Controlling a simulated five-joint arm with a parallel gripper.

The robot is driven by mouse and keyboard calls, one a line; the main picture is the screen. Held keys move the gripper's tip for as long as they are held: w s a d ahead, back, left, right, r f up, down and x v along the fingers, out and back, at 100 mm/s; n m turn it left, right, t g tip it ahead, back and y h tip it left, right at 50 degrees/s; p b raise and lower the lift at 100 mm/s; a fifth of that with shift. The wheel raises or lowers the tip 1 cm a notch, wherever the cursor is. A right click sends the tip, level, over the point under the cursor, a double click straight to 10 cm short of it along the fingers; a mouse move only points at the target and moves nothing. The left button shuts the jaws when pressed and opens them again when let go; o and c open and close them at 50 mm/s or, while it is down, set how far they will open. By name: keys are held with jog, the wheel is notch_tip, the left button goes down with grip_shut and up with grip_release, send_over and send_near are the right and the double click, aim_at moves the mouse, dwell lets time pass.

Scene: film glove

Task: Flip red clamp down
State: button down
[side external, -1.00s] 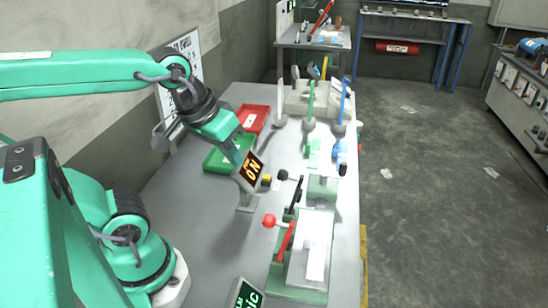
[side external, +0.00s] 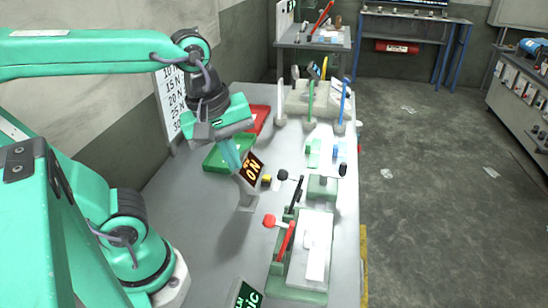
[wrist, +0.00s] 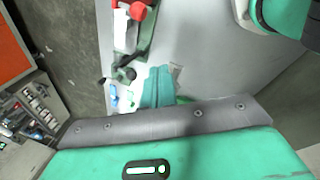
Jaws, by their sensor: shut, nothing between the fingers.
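The clamp has a red lever (side external: 286,241) and a red ball knob (side external: 269,221) beside it, on a green base at the front of the bench. The lever slants over the left edge of the base. The red knob also shows at the top of the wrist view (wrist: 138,12). My gripper (side external: 238,170) points down, left of and farther back than the clamp, apart from it. Its tips are partly hidden by the ON sign in the side view. In the wrist view its teal fingers (wrist: 157,88) are together and empty.
A black lever with a black knob (side external: 283,175) stands behind the red clamp. Green (side external: 215,160) and red (side external: 262,112) trays lie behind.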

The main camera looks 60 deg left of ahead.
jog(key=n, duration=0.4)
jog(key=s+d+r+n+g, duration=0.1)
jog(key=n, duration=0.3)
jog(key=d+r+n+g, duration=0.1)
jog(key=n, duration=0.3)
jog(key=shift+s+d, duration=0.2)
jog(key=shift+s, duration=0.05)
jog(key=shift+f, duration=0.15)
jog(key=w+d+f, duration=0.3)
jog(key=f, duration=0.7)
jog(key=shift+f, duration=0.35)
dwell(0.3)
